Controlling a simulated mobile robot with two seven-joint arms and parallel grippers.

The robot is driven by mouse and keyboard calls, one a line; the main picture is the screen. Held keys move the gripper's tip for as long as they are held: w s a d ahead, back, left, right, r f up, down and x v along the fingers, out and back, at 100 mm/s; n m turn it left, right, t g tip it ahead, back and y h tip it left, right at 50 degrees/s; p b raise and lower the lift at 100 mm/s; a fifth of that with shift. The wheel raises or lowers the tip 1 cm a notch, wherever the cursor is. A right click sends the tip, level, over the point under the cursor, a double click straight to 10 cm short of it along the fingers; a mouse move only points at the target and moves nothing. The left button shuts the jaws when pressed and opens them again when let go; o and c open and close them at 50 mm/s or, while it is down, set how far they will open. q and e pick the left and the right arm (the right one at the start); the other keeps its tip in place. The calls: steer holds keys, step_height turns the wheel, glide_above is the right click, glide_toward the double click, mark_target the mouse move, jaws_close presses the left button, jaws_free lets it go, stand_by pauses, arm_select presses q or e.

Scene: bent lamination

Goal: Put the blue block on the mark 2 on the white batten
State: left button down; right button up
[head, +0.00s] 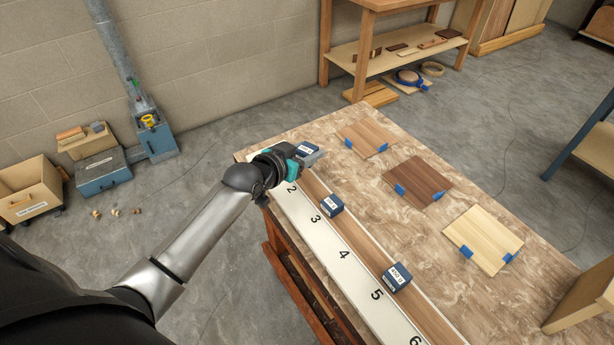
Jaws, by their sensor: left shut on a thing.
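The white batten (331,242) lies along the near-left edge of the workbench, with black numbers 2 to 6 showing on it. The mark 2 (292,189) is just below my left gripper. My left gripper (310,157) reaches over the far end of the batten and is shut on a dark blue block (307,147) with a white label. The gripper partly hides the block, and I cannot tell whether it touches anything below. Another dark blue block (330,205) sits beside mark 3, and one more (396,277) sits beside mark 5. My right gripper is not in view.
A brown wood strip (352,246) runs beside the batten. Three wood sample boards with blue tape, light (366,138), dark (417,182) and pale (483,239), lie on the workbench (432,232). A wooden box (582,297) stands at its right. Bare tabletop lies between.

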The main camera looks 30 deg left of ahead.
mark_target(307, 181)
arm_select(q)
steer(key=shift+w+f+b, duration=0.1)
steer(key=shift+f+b, duration=0.95)
steer(key=shift+f, duration=2.35)
steer(key=shift+f, duration=0.2)
steer(key=shift+c, duration=1.6)
jaws_free()
steer(key=shift+f, duration=0.15)
steer(key=shift+r, duration=0.3)
steer(key=p+v, duration=0.3)
steer(key=v, duration=0.9)
steer(key=shift+f, duration=0.15)
